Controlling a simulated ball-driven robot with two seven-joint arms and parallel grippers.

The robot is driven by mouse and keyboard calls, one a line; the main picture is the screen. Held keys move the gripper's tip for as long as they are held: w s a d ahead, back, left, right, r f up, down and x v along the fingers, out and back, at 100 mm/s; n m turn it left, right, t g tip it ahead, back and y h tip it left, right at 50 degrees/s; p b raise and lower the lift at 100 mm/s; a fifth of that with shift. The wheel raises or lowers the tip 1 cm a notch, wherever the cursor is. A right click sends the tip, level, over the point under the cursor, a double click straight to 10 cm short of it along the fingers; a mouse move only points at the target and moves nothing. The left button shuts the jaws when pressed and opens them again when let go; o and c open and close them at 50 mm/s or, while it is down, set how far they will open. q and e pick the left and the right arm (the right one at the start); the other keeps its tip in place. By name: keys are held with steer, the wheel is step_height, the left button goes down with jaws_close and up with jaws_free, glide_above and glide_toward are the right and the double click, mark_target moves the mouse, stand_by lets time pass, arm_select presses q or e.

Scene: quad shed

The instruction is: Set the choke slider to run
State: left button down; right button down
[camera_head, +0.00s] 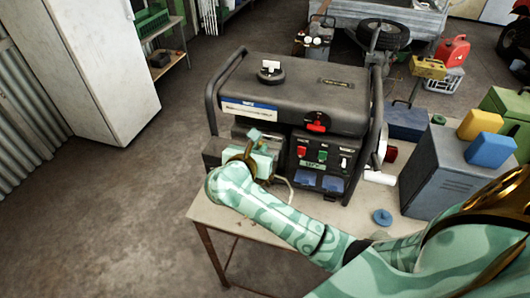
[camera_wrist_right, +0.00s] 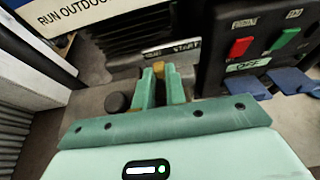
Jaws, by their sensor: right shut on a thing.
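The generator (camera_head: 300,95) stands on a workbench in the head view, its control side facing me. My right gripper (camera_head: 258,138) is at the left part of that side. In the right wrist view, my right gripper (camera_wrist_right: 160,88) has its two green fingers shut on a small yellow-brown tab, the choke slider (camera_wrist_right: 158,69). The tab sits just below a label strip (camera_wrist_right: 172,48) whose right end reads START; the left end is hard to read. The slider's exact position along its slot is hidden by the fingers. My left gripper is not in view.
Right of the gripper is a panel with a red switch (camera_wrist_right: 240,47), a green switch (camera_wrist_right: 285,39) and blue socket covers (camera_wrist_right: 247,87). A dark round knob (camera_wrist_right: 117,102) is close left of the fingers. A grey metal box (camera_head: 440,175) stands at the bench's right.

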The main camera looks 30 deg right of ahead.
steer(key=shift+w, duration=0.1)
steer(key=c, duration=1.4)
jaws_free()
steer(key=shift+a, duration=0.1)
